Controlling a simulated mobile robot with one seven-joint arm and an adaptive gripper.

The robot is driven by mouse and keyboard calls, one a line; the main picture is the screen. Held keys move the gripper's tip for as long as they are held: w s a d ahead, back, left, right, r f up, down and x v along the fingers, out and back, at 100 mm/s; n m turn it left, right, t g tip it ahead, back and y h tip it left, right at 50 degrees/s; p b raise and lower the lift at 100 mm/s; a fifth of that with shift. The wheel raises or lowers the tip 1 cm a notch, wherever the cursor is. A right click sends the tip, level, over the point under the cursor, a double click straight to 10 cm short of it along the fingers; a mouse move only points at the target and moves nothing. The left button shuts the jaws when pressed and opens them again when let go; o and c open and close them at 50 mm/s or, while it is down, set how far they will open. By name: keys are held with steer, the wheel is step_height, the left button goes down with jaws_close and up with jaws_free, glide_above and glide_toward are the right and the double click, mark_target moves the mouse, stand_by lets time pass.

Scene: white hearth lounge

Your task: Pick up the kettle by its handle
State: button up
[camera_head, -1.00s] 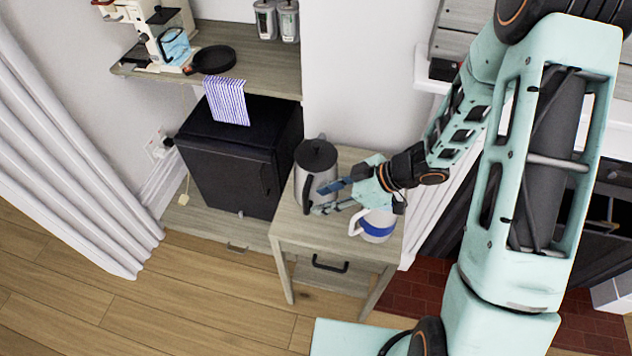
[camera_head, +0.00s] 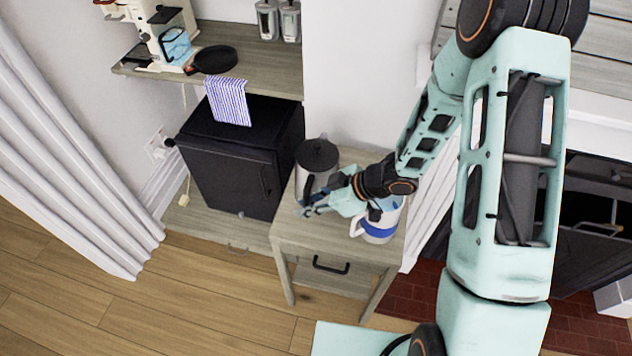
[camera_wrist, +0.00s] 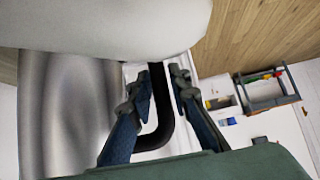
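The kettle (camera_head: 312,176), silver with a black lid and black handle, stands upright on the small wooden table. My gripper (camera_head: 315,203) is at the handle, low on the kettle's front right side. In the wrist view the black handle (camera_wrist: 160,115) passes between the two fingertips of my gripper (camera_wrist: 162,88). The kettle's silver body (camera_wrist: 65,110) fills the left of that view. The kettle's base is partly hidden by my gripper in the head view.
A black mini fridge (camera_head: 228,165) is to the left. A shelf (camera_head: 255,77) holds a pan (camera_head: 214,60) and canisters. A pale rounded shape covers the wrist view's top.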

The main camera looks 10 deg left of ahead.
jaws_close()
steer(key=shift+r, duration=0.1)
steer(key=shift+a+r, duration=0.1)
stand_by(0.3)
